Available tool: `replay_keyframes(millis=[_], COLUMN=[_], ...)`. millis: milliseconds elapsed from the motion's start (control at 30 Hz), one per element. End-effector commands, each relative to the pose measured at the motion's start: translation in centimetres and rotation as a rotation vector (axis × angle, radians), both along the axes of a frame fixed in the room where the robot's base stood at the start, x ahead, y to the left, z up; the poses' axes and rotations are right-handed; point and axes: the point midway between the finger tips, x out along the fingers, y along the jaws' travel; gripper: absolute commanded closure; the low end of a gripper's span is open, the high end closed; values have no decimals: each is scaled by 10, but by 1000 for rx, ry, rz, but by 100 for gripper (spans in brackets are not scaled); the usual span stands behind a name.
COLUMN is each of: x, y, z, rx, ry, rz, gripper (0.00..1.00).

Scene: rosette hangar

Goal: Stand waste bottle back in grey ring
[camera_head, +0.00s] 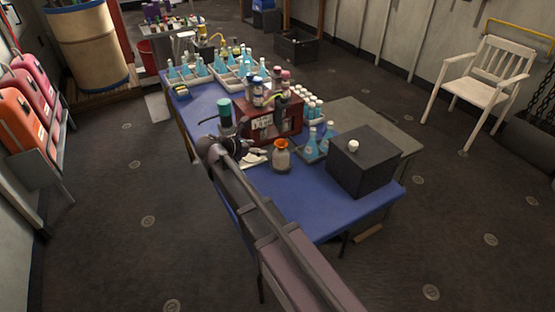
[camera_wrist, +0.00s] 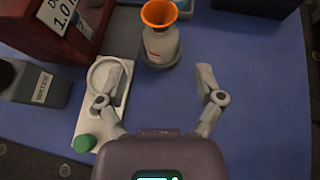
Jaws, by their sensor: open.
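A pale bottle with an orange funnel-shaped top (camera_wrist: 161,44) stands upright on the blue table at the top middle of the wrist view; it also shows in the head view (camera_head: 282,159). A grey-blue rim (camera_wrist: 143,58) shows around its foot; I cannot tell whether this is a ring it sits in. A dark grey object with a white label (camera_wrist: 40,88) is at the left of the wrist view; its print is too small to read surely. My gripper (camera_wrist: 162,77) is open and empty, its fingers spread over the table on the near side of the bottle.
A white tray (camera_wrist: 115,120) with a round rim and a green cap lies by my left finger. A dark red rack (camera_head: 284,132) stands behind. A dark box (camera_head: 365,165) and blue flasks (camera_head: 312,143) are to the right. The blue table (camera_head: 310,200) is clear in front.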

Motion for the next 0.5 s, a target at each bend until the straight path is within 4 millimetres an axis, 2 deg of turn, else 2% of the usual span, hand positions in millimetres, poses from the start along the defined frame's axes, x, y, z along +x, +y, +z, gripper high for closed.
replay_keyframes(millis=[167, 267, 367, 500], x=[0, -1, -4, -11], y=[-2, -9, -25, -62], z=[0, -3, -8, -20], rx=[5, 29, 82, 212], ry=[0, -4, -14, -40], rz=[-4, -25, -73, -199], gripper=[14, 14, 14, 14])
